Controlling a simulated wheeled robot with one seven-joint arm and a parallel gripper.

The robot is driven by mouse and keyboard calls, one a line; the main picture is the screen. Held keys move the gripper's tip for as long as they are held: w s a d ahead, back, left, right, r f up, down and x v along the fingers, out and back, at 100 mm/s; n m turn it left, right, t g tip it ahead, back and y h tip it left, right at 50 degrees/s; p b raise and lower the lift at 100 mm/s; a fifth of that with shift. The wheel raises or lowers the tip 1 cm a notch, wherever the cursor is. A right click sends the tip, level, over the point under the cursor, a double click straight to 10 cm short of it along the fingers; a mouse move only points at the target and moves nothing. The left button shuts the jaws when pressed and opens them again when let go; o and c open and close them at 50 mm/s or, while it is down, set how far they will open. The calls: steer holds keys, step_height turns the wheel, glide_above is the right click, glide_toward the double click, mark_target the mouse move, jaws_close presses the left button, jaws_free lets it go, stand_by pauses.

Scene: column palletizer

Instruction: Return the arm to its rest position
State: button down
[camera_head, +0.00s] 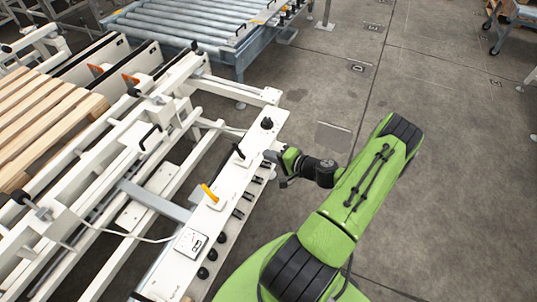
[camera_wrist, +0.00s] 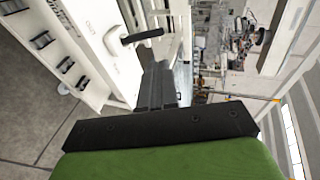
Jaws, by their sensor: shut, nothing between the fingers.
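My green arm reaches up from the bottom of the head view and bends back left at the elbow. My gripper (camera_head: 284,183) is at its end, close to the right edge of the white control panel (camera_head: 229,195). In the wrist view my gripper (camera_wrist: 158,72) points at a black handle (camera_wrist: 142,36) on that panel. The fingers are together with nothing seen between them. I cannot tell the exact gap between gripper and panel.
The panel carries a yellow-orange lever (camera_head: 209,193), black handles and knobs. White machine frames and a wooden pallet (camera_head: 45,125) lie to the left. A roller conveyor (camera_head: 190,22) stands at the back.

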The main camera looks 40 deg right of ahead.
stand_by(0.3)
steer(key=w+a+r+n+g+y, duration=0.1)
steer(key=a+r+n+g+y, duration=0.1)
steer(key=a+r+n+g, duration=1)
steer(key=s+a+r+n+t+h, duration=0.3)
steer(key=s+a+r+h, duration=0.1)
steer(key=s+a+r, duration=1)
step_height(320, 180, up, 2)
steer(key=shift+s+r+n+t, duration=0.2)
steer(key=shift+s+n+t, duration=0.15)
steer(key=shift+s, duration=0.85)
